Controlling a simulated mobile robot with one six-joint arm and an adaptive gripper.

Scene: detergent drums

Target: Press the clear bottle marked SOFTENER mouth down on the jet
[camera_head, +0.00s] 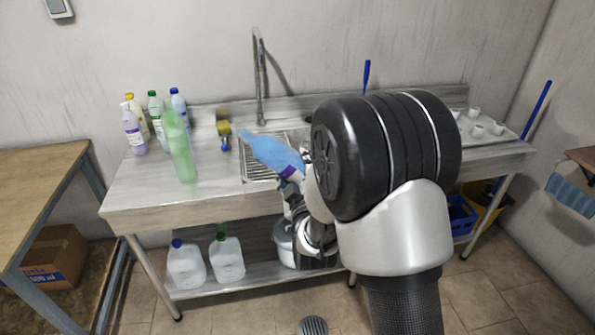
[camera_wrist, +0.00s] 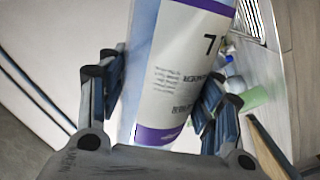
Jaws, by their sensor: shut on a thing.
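My gripper (camera_head: 292,188) is shut on a light-blue, see-through bottle (camera_head: 270,150), held over the front of the sink (camera_head: 250,181). The bottle is tilted, its far end pointing up and left in the head view. In the wrist view the bottle (camera_wrist: 142,50) lies between both fingers of my gripper (camera_wrist: 160,93). Its white label has purple bands and a large 7; I cannot read the small print surely, so I cannot tell whether it says SOFTENER. I cannot make out the jet; my arm and the bottle hide part of the sink.
A tall green bottle (camera_head: 180,147) stands left of the sink, with several capped bottles (camera_head: 155,112) and a lilac one (camera_head: 134,132) behind. A yellow-and-blue brush (camera_head: 225,134) and the tall tap (camera_head: 260,80) are near the sink. A tray with cups (camera_head: 485,128) is at right.

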